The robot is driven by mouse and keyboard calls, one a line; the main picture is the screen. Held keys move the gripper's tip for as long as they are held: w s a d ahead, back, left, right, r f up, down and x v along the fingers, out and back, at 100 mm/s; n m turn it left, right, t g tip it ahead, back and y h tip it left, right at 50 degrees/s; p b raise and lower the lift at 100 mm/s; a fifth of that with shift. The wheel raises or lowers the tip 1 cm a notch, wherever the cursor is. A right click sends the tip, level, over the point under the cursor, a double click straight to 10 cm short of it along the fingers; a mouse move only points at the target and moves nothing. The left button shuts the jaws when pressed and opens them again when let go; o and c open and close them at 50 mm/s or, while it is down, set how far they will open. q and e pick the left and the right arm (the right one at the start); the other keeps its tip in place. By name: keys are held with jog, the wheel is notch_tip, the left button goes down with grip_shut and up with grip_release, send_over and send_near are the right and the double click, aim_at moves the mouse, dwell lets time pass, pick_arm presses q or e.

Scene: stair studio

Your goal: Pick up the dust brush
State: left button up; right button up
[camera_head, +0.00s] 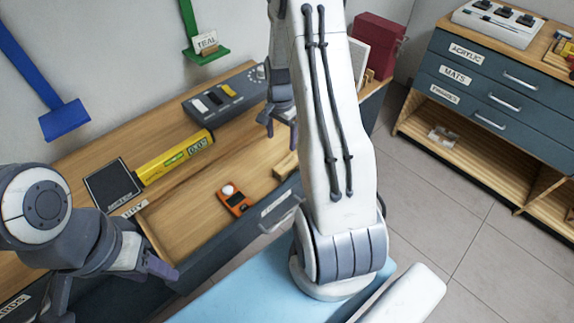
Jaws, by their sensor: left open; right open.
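I cannot make out a dust brush for certain. A pale wooden piece (286,165) lies at the right end of the open wooden drawer (190,225), partly hidden by my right arm; I cannot tell whether it is the brush. My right gripper (279,122) is open and empty, pointing down above the back right part of the drawer, close to the wooden piece in the picture. My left gripper (108,285) is open and empty at the lower left, in front of the drawer's left end.
An orange meter with a white dome (234,198) lies in the drawer. On the bench behind are a yellow box (175,157), a dark square pad (111,185) and a grey control panel (222,98). A red box (376,45) stands farther back. A drawer cabinet (480,90) is at right; the floor between is clear.

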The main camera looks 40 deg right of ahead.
aim_at(289, 161)
jog(key=shift+m, duration=0.7)
jog(key=d+f, duration=0.1)
jog(key=s+d+f, duration=0.1)
jog(key=d, duration=0.1)
jog(key=shift+f, duration=0.35)
notch_tip(289, 161, down, 4)
jog(key=shift+r, duration=0.15)
jog(key=shift+a+f+p, duration=0.2)
jog(key=shift+f, duration=1.35)
jog(key=shift+a+f+p, duration=0.2)
jog(key=shift+f, duration=1.3)
grip_shut()
jog(key=shift+r, duration=5.05)
